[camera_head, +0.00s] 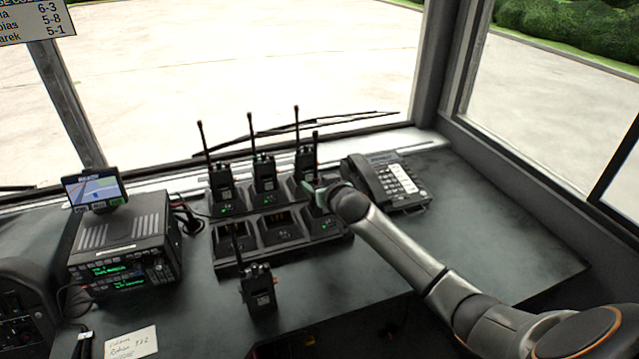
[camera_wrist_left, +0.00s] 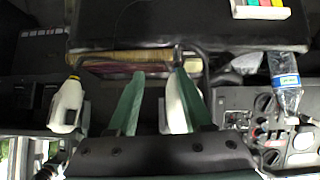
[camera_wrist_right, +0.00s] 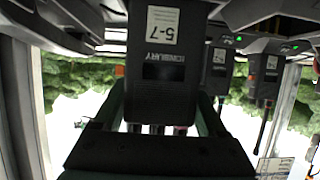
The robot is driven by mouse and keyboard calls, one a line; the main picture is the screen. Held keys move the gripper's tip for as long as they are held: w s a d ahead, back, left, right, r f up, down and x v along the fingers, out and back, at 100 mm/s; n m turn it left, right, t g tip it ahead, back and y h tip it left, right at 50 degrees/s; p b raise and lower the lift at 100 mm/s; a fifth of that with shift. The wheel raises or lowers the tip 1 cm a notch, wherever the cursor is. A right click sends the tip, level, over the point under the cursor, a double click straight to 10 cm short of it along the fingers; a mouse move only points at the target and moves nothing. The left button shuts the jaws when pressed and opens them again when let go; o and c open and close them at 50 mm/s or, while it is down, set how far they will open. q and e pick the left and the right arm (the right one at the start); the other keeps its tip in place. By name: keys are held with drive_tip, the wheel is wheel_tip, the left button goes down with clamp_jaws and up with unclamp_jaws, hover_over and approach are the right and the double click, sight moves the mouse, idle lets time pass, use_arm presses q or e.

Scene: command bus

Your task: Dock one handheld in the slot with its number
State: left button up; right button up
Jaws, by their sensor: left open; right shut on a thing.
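My right gripper (camera_head: 322,190) is shut on a black handheld at the front right slot of the charger (camera_head: 226,268). The handheld's label reads 5-7 in the right wrist view (camera_wrist_right: 160,55). Its lower end is out of view there, so I cannot tell how fully it sits. Three handhelds, left (camera_head: 222,188), middle (camera_head: 264,172) and right (camera_head: 305,165), stand in the back row. The front left and middle slots look empty. Another handheld (camera_head: 259,287) stands upright on the desk before the charger. My left gripper (camera_wrist_left: 158,95) is open and empty, away from the charger.
A desk phone (camera_head: 388,183) stands right of the charger. A radio unit (camera_head: 125,250) with a small screen (camera_head: 95,188) stands left. A handwritten note (camera_head: 132,343) lies at the front left. The desk right of the phone is clear. A bottle (camera_wrist_left: 286,85) shows in the left wrist view.

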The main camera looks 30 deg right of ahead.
drive_tip(key=o, duration=1.5)
drive_tip(key=shift+f, duration=0.1)
drive_tip(key=shift+c, duration=0.2)
drive_tip(key=shift+o, duration=0.4)
drive_tip(key=shift+f, duration=0.1)
drive_tip(key=shift+s, duration=0.1)
drive_tip(key=v, duration=1.2)
drive_tip(key=shift+s+p, duration=0.2)
drive_tip(key=shift+p, duration=0.2)
drive_tip(key=shift+a, duration=0.15)
